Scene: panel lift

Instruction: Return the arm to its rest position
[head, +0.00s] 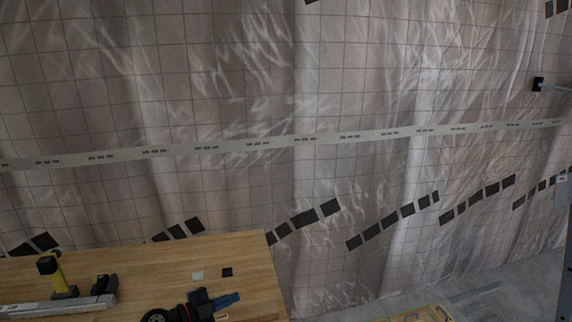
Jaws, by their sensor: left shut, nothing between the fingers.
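I cannot make out either of my grippers in the head view, and no arm of mine can be picked out with certainty. The view is filled mostly by a pale, gridded wall sheet (230,100). A wooden table (235,255) with tools on it shows at the lower left.
On the table stand a yellow and black tool (57,275), a long pale bar (55,307), a small black item (103,285) and a dark tool with a blue end (198,304). Grey floor (490,285) shows at the lower right. A black-ended rod (538,84) is at the right.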

